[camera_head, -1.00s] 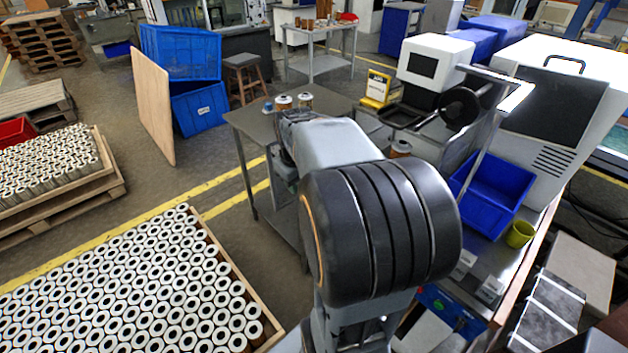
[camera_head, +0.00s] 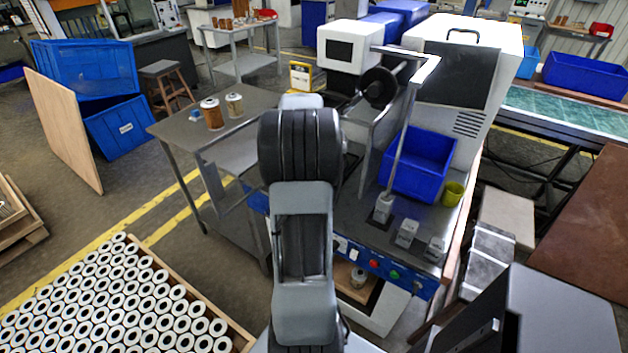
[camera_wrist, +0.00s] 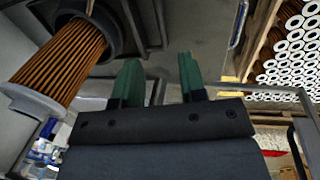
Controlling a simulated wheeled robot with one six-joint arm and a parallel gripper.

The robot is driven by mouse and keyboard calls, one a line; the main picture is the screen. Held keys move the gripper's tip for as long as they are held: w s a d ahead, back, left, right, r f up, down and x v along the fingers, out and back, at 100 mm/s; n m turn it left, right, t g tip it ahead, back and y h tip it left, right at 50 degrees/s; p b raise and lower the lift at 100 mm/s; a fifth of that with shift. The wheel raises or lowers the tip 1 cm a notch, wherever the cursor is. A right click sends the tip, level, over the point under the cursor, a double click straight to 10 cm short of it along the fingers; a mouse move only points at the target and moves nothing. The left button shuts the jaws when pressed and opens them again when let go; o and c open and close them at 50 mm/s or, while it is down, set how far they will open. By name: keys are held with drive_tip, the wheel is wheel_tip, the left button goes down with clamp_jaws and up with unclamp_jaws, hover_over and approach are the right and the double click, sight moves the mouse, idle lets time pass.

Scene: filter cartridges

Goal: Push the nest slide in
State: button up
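In the wrist view an orange pleated filter cartridge (camera_wrist: 62,62) with a pale end cap sits with one end in a dark round holder (camera_wrist: 112,38), which looks like the nest. A flat grey metal surface (camera_wrist: 200,22) extends beside the holder. My gripper (camera_wrist: 160,82) shows two green-tipped fingers, apart, with nothing between them. The fingers are to the right of the cartridge in the picture and appear clear of it. In the head view my arm hides the gripper and the nest slide, so how far the slide stands out cannot be told.
The machine bench has a blue bin (camera_head: 418,165), a yellow-green cup (camera_head: 453,193) and a front panel with buttons (camera_head: 380,268). A grey table (camera_head: 235,125) left of my arm holds two cartridges (camera_head: 212,114). A crate of cartridges (camera_head: 125,300) stands lower left.

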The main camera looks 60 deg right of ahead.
drive_tip(key=f, duration=0.2)
drive_tip(key=d+f, duration=0.1)
drive_tip(key=f, duration=0.5)
drive_tip(key=shift+d+f, duration=0.15)
drive_tip(key=shift+d, duration=0.05)
drive_tip(key=shift+c, duration=0.3)
clamp_jaws()
